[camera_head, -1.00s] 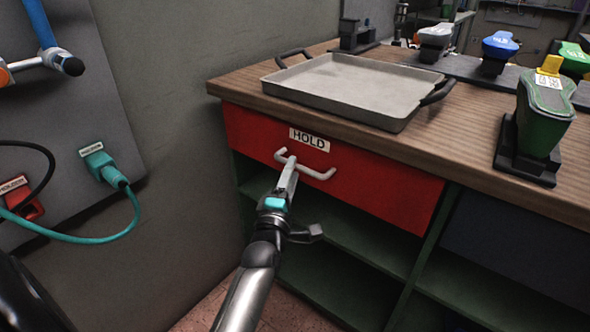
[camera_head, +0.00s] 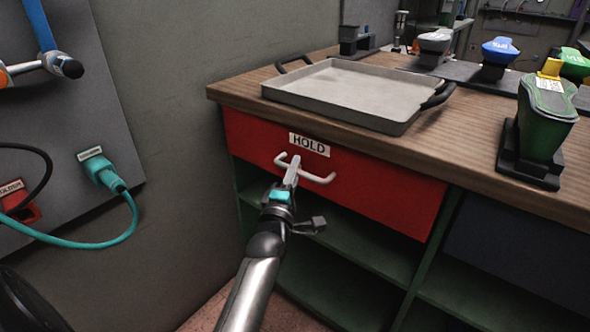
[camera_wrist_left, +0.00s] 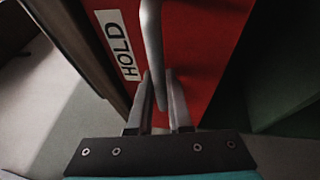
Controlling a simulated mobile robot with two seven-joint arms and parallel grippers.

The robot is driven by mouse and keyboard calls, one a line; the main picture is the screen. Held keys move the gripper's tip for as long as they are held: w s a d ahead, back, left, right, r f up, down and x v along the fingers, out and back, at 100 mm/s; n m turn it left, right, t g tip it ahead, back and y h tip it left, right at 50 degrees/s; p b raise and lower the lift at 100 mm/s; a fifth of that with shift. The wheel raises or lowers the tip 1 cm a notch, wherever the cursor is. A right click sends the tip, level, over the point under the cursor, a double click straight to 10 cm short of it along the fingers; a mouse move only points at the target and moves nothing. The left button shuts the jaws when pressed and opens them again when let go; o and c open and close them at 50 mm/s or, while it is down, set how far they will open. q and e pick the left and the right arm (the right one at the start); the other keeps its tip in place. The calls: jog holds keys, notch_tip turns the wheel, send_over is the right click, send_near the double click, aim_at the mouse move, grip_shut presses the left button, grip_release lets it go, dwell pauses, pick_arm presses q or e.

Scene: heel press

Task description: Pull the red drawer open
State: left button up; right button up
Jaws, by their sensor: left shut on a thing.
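The red drawer (camera_head: 385,190) sits under the wooden worktop at the left end of the bench. It carries a white HOLD label (camera_head: 309,145) and a pale bar handle (camera_head: 318,178). My left gripper (camera_head: 291,170) is shut on the handle near its left-middle part. In the left wrist view, the handle (camera_wrist_left: 152,40) runs down between the two fingers (camera_wrist_left: 160,100), with the red drawer front behind it. The drawer front appears slightly forward of the bench, and its inside is hidden. My right gripper is not in view.
A grey tray (camera_head: 345,90) with black handles lies on the worktop (camera_head: 470,140) above the drawer. A green pedal-like device (camera_head: 545,115) stands at right. Open green shelves (camera_head: 350,245) are below. A wall panel with a teal cable (camera_head: 120,230) is at left.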

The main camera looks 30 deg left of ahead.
pick_arm(q)
grip_shut()
dwell(0.8)
